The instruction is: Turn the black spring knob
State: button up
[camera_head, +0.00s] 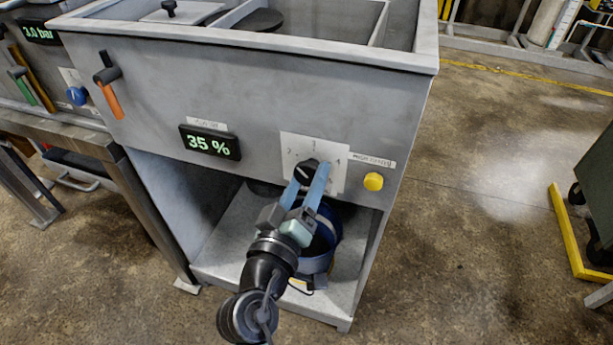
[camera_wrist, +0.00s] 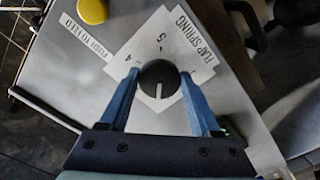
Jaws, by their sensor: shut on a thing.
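The black spring knob (camera_head: 307,168) sits on a white dial plate (camera_head: 338,152) on the grey front panel. In the wrist view the round knob (camera_wrist: 159,72) has a white pointer line towards the bottom of the picture, and the plate reads "FLAP SPRING" with numbers including 4 and 5. My gripper (camera_head: 311,173) reaches the knob from the front, its two blue fingers on either side. The wrist view shows the fingers (camera_wrist: 159,80) closed on the knob's sides. The fingers hide part of the dial in the head view.
A yellow push button (camera_head: 373,181) is just right of the dial. A display (camera_head: 210,142) reading 35 % and an orange-handled lever (camera_head: 109,88) are to the left. A dark blue bucket-like container (camera_head: 317,250) stands below. Open floor lies to the right.

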jog(key=shift+n, duration=0.3)
jog(key=o, duration=1.4)
jog(key=shift+c, duration=0.2)
jog(key=v, duration=1.3)
jog(key=shift+b, duration=0.45)
